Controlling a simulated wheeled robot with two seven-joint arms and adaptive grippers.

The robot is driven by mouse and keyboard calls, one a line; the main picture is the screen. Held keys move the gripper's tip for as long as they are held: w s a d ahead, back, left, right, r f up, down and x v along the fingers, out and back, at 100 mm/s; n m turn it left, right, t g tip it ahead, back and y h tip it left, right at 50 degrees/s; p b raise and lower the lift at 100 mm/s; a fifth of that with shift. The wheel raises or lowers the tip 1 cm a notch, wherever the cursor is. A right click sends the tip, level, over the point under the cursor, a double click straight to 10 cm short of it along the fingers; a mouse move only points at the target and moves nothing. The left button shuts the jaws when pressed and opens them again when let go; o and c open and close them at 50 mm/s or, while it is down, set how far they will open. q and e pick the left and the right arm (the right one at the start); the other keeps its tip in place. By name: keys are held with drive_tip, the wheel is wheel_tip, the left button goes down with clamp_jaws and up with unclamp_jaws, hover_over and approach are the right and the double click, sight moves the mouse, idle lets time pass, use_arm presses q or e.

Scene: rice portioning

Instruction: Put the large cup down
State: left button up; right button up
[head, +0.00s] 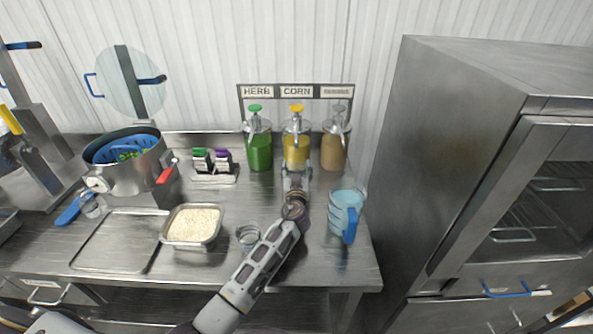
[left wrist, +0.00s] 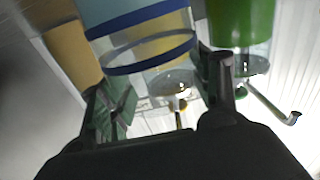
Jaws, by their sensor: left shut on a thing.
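My left gripper (head: 295,183) is in front of the corn dispenser, at the back of the counter. In the left wrist view its fingers (left wrist: 165,98) are on either side of a large clear cup (left wrist: 137,19) with blue bands, and it is shut on this cup. That view appears upside down. In the head view the held cup is mostly hidden behind the gripper. I cannot tell whether its base touches the counter. My right gripper is not in view.
Herb (head: 260,151), corn (head: 297,152) and brown (head: 334,152) dispensers stand behind the gripper. The counter's front right (head: 330,270) is clear.

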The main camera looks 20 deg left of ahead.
use_arm(q)
drive_tip(key=shift+f, duration=0.25)
drive_tip(key=o, duration=1.1)
drive_tip(key=shift+o, duration=1.3)
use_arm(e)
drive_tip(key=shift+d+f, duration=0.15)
